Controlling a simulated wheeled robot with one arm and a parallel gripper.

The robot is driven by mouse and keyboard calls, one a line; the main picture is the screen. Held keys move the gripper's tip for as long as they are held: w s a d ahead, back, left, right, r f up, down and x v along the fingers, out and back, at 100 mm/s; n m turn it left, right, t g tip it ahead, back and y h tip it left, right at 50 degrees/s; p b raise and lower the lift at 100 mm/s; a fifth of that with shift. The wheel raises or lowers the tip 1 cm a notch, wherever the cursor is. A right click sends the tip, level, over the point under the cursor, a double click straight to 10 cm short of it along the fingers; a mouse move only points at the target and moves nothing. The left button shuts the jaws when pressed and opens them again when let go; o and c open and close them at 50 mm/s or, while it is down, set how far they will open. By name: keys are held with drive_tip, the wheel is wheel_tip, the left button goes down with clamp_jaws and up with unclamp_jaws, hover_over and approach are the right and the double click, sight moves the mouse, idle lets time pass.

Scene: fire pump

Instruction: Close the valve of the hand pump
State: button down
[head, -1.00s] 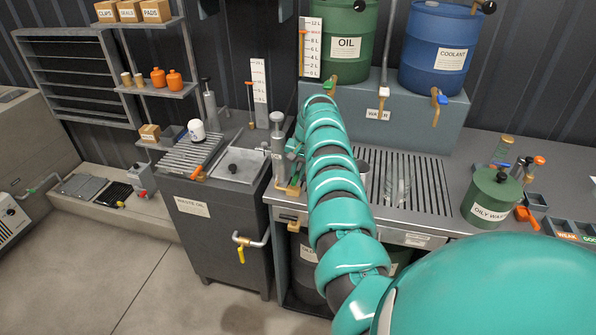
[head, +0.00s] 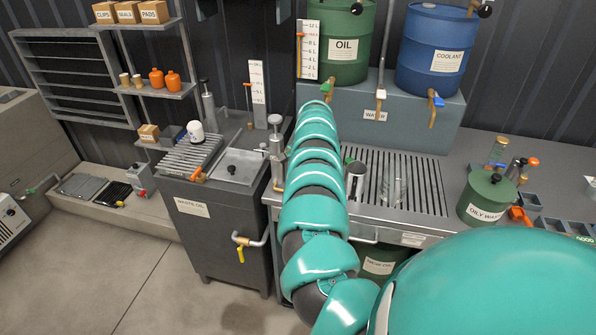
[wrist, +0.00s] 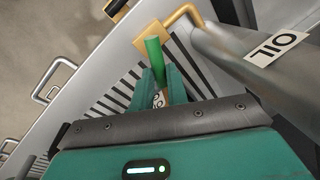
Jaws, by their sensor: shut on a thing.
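The hand pump (head: 277,150) is a slim grey cylinder with a knob on top, at the left end of the bench in the head view. In the wrist view its grey body (wrist: 250,55) carries an OIL label, and a bent brass spout shows beside it. A green valve lever (wrist: 153,50) stands out in front of a brass plate. My gripper (wrist: 158,90) is shut on the green lever, whose near end is between the two teal fingers.
The bench has a slatted drain grate (head: 425,185) with a metal cup (head: 355,178) and a glass jar (head: 393,188) on it. An oily waste can (head: 483,200) stands to the right. The waste oil cabinet (head: 225,225) is left of the pump. Oil (head: 336,45) and coolant (head: 437,50) drums stand behind.

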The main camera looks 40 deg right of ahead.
drive_tip(key=m, duration=0.2)
drive_tip(key=shift+s+a+m+h, duration=0.1)
drive_tip(key=shift+s+m+h, duration=0.2)
drive_tip(key=shift+s+m, duration=0.1)
drive_tip(key=m, duration=0.2)
drive_tip(key=s+m, duration=0.1)
drive_tip(key=m, duration=0.1)
drive_tip(key=shift+a+h, duration=0.15)
drive_tip(key=shift+h, duration=0.25)
drive_tip(key=m, duration=0.1)
drive_tip(key=m+b, duration=0.1)
drive_tip(key=m, duration=0.1)
drive_tip(key=shift+s+a+f, duration=0.15)
drive_tip(key=shift+s+a, duration=0.05)
drive_tip(key=shift+s, duration=0.15)
drive_tip(key=shift+s+a+m+g+h+b, duration=0.1)
drive_tip(key=shift+a+m+g+h+b, duration=0.1)
drive_tip(key=shift+m+b, duration=0.45)
drive_tip(key=shift+s+a+m+g+h+b, duration=0.1)
drive_tip(key=shift+m+g+h+b, duration=0.1)
drive_tip(key=shift+m+b, duration=0.4)
drive_tip(key=shift+r+m, duration=0.2)
drive_tip(key=shift+m, duration=0.15)
drive_tip(key=c, duration=1.4)
unclamp_jaws()
